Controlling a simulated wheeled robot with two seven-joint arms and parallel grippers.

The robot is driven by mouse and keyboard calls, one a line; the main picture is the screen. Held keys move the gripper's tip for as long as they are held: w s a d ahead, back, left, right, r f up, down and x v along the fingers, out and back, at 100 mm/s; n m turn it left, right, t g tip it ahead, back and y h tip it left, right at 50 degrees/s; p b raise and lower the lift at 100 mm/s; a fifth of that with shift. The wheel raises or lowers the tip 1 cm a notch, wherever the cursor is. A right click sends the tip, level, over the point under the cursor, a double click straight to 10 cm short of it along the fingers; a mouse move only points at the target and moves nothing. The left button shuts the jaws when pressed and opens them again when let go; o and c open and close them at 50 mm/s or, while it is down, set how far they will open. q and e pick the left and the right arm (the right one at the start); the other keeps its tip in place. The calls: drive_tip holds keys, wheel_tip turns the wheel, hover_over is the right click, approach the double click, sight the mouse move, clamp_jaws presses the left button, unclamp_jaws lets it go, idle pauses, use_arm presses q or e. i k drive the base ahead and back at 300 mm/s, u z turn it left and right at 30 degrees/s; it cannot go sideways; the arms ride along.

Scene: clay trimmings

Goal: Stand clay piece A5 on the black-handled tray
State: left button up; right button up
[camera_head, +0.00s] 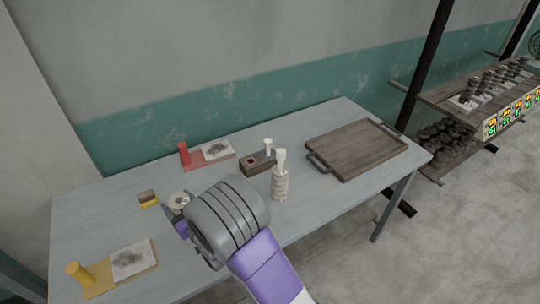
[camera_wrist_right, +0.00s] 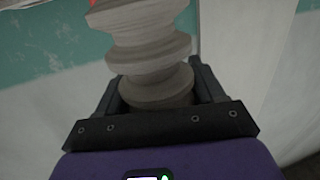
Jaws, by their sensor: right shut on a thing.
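My right gripper (camera_wrist_right: 152,100) is shut on a pale grey, ridged clay piece (camera_wrist_right: 140,40). The piece rises between the fingers in the right wrist view, its top cut off by the frame edge. In the head view my right gripper (camera_head: 177,212) is over the left half of the table, mostly hidden by my wrist; a pale round end (camera_head: 179,200) shows at it. I cannot read any A5 mark. The brown wooden tray (camera_head: 355,148) with dark handles lies flat and empty at the table's right end, well right of the gripper. My left gripper is not in view.
Another ridged pale piece (camera_head: 280,182) stands upright mid-table, between my gripper and the tray. A brown block (camera_head: 257,163) and a white knobbed thing (camera_head: 268,147) are behind it. Red (camera_head: 184,154) and yellow (camera_head: 79,275) items lie leftward. A shelf (camera_head: 485,95) stands right.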

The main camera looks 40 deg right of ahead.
sight(371, 151)
drive_tip(key=k, duration=0.45)
drive_tip(key=u, duration=2.7)
drive_tip(key=k, duration=2.75)
drive_tip(key=z, duration=2.1)
